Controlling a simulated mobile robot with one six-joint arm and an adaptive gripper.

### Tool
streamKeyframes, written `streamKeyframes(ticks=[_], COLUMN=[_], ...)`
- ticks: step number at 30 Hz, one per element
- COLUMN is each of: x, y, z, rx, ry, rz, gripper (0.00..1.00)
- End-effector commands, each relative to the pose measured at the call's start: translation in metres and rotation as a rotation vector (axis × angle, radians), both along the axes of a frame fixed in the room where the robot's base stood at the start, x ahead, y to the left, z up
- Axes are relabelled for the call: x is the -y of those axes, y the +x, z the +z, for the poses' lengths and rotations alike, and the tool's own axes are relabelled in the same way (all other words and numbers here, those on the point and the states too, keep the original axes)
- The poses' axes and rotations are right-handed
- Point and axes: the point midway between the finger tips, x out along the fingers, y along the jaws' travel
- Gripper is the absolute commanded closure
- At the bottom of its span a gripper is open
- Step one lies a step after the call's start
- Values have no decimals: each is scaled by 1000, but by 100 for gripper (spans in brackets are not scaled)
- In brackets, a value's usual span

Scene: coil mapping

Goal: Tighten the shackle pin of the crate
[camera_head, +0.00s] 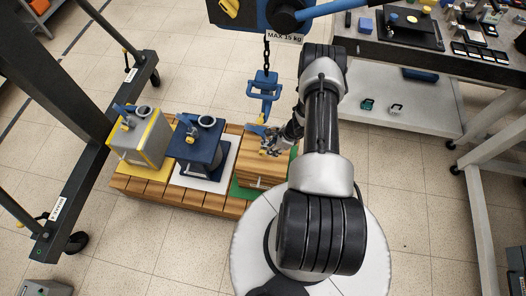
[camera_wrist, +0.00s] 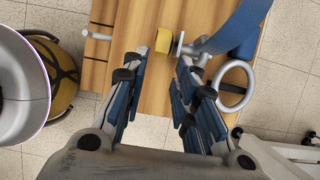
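The wooden crate (camera_head: 262,177) sits on a green mat at the right end of the pallet. Blue shackle hardware shows on its top, partly hidden by my gripper (camera_head: 276,144) in the head view. In the wrist view, the yellow pin head (camera_wrist: 164,40) joins a grey metal part beside a blue band (camera_wrist: 238,28), above the wooden crate top (camera_wrist: 205,18). My gripper (camera_wrist: 162,60) is open, with its blue-padded fingers apart. The yellow head lies near the gap between the fingertips; I cannot tell whether they touch it. A grey ring (camera_wrist: 236,84) lies right of the fingers.
A blue hook (camera_head: 264,86) hangs on a chain just above the wooden crate. A dark blue crate (camera_head: 198,150) and a grey-yellow crate (camera_head: 143,140) stand to its left on the pallet (camera_head: 207,200). A workbench (camera_head: 440,60) stands at right. Tiled floor is clear in front.

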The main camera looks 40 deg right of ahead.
Motion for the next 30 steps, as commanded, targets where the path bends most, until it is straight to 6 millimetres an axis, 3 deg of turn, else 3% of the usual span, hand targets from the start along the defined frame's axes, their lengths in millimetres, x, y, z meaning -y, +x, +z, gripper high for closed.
streamKeyframes(ticks=[3, 7, 12, 24, 30], x=[-19, -24, -28, -30, -30], y=[20, 25, 31, 33, 33], z=[-1, -26, -42, -46, -46], rx=[1, -1, 0, 0, 0], ry=[-1, 1, 0, 0, 0], rz=[5, 1, 1, 0, 0], gripper=[73, 73, 73, 73, 87])
